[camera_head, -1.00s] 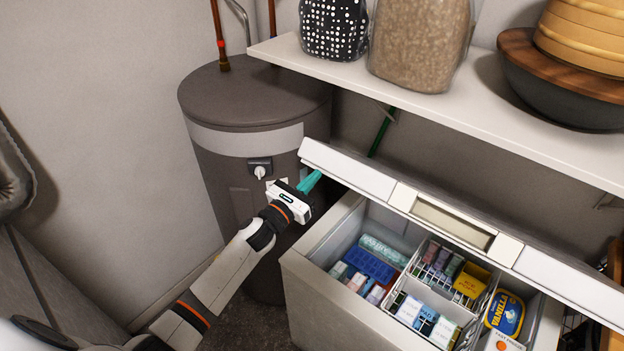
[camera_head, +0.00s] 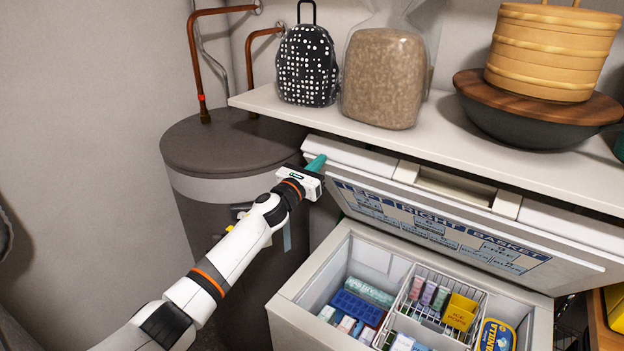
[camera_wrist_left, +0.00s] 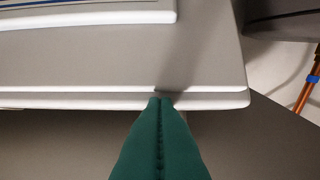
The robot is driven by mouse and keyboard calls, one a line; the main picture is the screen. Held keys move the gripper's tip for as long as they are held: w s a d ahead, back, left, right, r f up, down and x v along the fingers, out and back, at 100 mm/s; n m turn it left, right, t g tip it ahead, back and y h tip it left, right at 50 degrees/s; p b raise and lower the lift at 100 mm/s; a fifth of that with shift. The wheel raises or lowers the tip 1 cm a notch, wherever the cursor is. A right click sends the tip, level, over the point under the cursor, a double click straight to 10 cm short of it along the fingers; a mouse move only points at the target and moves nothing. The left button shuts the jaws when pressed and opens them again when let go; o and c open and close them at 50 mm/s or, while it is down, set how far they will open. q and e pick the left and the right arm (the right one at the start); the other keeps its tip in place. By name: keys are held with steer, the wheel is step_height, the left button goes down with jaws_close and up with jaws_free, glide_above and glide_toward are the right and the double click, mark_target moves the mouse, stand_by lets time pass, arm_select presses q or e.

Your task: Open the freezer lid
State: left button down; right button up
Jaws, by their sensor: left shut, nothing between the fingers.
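The freezer lid (camera_head: 440,215) stands raised and tilted at the back of the chest freezer (camera_head: 300,290), with its labelled inner face showing. My left gripper (camera_head: 316,163) is at the lid's left front corner, its teal fingers closed together with nothing between them. In the left wrist view the closed fingers (camera_wrist_left: 160,103) meet the edge of the lid (camera_wrist_left: 110,97); they look to be touching it. The lid's upper edge is close under the shelf. My right gripper is not in view.
A white shelf (camera_head: 420,137) hangs just above the lid and holds a dotted bag (camera_head: 307,65), a clear sack (camera_head: 383,78) and a dark bowl (camera_head: 535,110). A grey tank (camera_head: 225,150) stands left of the freezer. A wire basket (camera_head: 408,310) sits inside the freezer.

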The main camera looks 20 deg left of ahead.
arm_select(q)
steer(key=shift+s+r, duration=0.1)
steer(key=shift+s, duration=0.15)
steer(key=b+v, duration=0.3)
steer(key=v, duration=0.9)
